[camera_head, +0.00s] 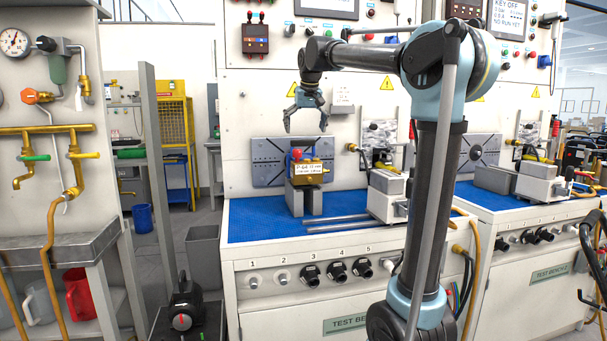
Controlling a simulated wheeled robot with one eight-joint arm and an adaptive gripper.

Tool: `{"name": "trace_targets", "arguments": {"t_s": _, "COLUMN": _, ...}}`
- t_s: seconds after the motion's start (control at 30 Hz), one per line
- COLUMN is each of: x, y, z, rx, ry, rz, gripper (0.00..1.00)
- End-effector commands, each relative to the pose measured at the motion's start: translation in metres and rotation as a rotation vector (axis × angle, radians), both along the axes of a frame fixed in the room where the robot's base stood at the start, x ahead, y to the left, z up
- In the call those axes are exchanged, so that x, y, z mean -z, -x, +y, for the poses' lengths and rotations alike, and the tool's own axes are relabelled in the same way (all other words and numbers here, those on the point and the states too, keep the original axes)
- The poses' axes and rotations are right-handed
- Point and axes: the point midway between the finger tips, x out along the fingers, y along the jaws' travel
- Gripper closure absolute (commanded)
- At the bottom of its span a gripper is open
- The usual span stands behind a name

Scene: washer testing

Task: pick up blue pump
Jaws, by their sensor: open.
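My gripper (305,127) hangs with its fingers pointing down and spread apart, with nothing between them. It is above a brass-coloured unit (321,179) with a white label, a red ball knob and a blue part (289,162) at its left side. This unit rests on grey support blocks (313,203) on the blue mat of the bench. A clear gap shows between the fingertips and the unit. No wholly blue pump shows plainly, and I cannot tell whether this unit is the one named.
The blue mat (250,222) has bare room left of the blocks. Grey rods (335,229) lie to their right. A grey vise (386,203) stands further right, partly behind my arm. A dark slotted plate (268,160) is on the panel behind. A second bench stands at right.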

Motion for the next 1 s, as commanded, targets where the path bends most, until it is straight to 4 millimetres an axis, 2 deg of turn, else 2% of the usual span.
{"name": "trace_targets", "arguments": {"t_s": 0.2, "x": 0.03, "y": -0.012, "z": 0.003, "rx": 0.001, "ry": 0.0, "rz": 0.0, "gripper": 0.0}}
{"name": "trace_targets", "arguments": {"t_s": 0.47, "x": 0.045, "y": -0.017, "z": 0.005, "rx": 0.001, "ry": 0.0, "rz": 0.0, "gripper": 0.0}}
{"name": "trace_targets", "arguments": {"t_s": 0.8, "x": 0.085, "y": -0.028, "z": 0.01, "rx": 0.001, "ry": 0.0, "rz": 0.0, "gripper": 0.0}}
{"name": "trace_targets", "arguments": {"t_s": 1.0, "x": 0.089, "y": -0.03, "z": 0.01, "rx": 0.001, "ry": 0.0, "rz": 0.0, "gripper": 0.0}}
